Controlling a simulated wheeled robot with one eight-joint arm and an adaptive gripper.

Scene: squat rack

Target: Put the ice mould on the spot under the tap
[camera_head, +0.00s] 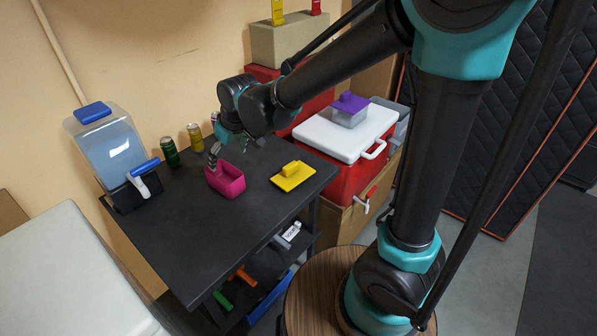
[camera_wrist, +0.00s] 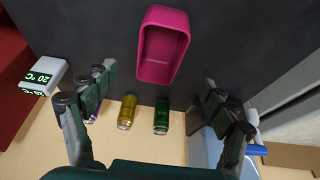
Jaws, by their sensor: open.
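A magenta open-topped tub (camera_head: 225,181), which I take for the ice mould, stands on the black table (camera_head: 180,236). In the wrist view the mould (camera_wrist: 163,45) looks empty and lies ahead, between the lines of my fingers. My gripper (camera_head: 215,150) is open above the table, beside the mould; the fingers (camera_wrist: 157,80) are spread wide with nothing held. I cannot tell whether a finger touches the mould. A clear dispenser (camera_head: 108,146) with a blue lid and a blue-and-white tap (camera_head: 143,177) stands at the table's left end. The spot beneath its tap is hard to make out.
A green can (camera_head: 170,152) and a yellow can (camera_head: 195,137) stand behind the mould. A yellow handled plate (camera_head: 293,176) lies to its right. A red cooler (camera_head: 345,178) with a white lid stands farther right. The front of the tabletop is clear.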

